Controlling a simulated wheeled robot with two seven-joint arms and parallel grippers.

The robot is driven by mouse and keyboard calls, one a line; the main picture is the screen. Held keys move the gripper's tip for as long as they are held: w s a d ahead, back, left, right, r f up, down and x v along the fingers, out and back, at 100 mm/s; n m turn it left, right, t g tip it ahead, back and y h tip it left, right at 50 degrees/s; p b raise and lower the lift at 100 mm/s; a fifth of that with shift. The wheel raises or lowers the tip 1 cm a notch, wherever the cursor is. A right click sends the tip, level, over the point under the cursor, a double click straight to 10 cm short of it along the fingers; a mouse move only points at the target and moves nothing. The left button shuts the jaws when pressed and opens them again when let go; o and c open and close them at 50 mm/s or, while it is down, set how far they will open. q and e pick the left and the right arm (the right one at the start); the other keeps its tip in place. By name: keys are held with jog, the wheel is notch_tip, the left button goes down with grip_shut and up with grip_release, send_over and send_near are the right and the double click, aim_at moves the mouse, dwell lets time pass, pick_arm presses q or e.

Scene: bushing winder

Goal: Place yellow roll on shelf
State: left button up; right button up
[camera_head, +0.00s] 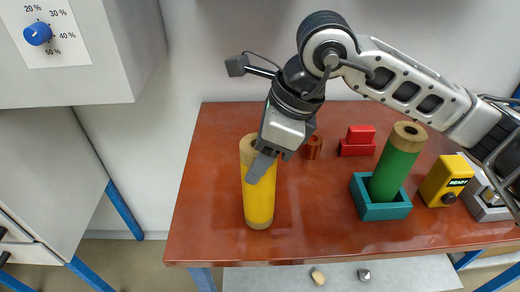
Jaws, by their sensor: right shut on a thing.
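The yellow roll (259,203) is a tall cylinder with tan ends, upright at the left front part of the red-brown table (205,180). My right gripper (262,165) reaches in from the upper right and is shut on the yellow roll near its upper part. I cannot tell whether the roll's lower end touches the table. My left gripper is not in view. A pale lower shelf (300,281) shows below the table's front edge.
A green roll (396,165) leans in a teal square holder (381,210). A yellow device (446,182) with a display stands right of it. A grey cabinet (90,75) with a blue knob stands left.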

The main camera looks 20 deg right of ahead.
jog(key=shift+f, duration=0.15)
jog(key=o, duration=1.6)
